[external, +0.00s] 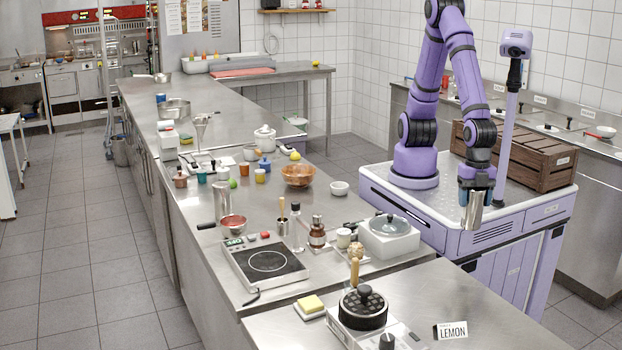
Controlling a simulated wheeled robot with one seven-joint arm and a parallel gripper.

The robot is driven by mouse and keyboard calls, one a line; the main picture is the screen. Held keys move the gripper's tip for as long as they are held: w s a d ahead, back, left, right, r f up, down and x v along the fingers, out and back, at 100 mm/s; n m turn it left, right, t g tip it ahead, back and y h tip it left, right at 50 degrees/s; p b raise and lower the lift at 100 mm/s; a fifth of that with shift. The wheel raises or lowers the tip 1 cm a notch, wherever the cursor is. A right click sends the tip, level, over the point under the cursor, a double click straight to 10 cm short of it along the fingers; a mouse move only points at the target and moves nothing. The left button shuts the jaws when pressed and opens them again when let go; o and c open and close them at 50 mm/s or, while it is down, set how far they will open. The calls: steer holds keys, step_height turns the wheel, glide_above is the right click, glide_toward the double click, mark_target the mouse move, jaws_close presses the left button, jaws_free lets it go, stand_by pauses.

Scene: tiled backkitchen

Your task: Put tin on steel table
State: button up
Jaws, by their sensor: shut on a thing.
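A silver-grey tin (471,217) hangs below my gripper (478,194), which is shut on its upper part. The tin is held in the air, roughly upright, in front of my purple base. A long steel table (320,211) runs from the front to the back left of my base. A steel top (500,318) in the foreground joins its near end. My fingers and the wrist hide the top of the tin.
A wooden crate (530,160) sits on my base.

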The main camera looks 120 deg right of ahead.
mark_target(472, 217)
step_height(472, 217, down, 5)
steer(key=shift+r, duration=0.15)
steer(key=shift+f, duration=0.3)
steer(key=shift+w+a+f, duration=0.1)
steer(key=shift+w+a, duration=0.1)
steer(key=shift+a, duration=0.05)
steer(key=shift+w+a+f, duration=0.85)
steer(key=shift+w+a, duration=0.95)
steer(key=shift+w+a+f, duration=0.8)
steer(key=shift+w+a, duration=1)
steer(key=shift+w+a+f, duration=0.85)
steer(key=shift+w+a, duration=0.95)
steer(key=shift+f, duration=0.15)
steer(key=o, duration=1.2)
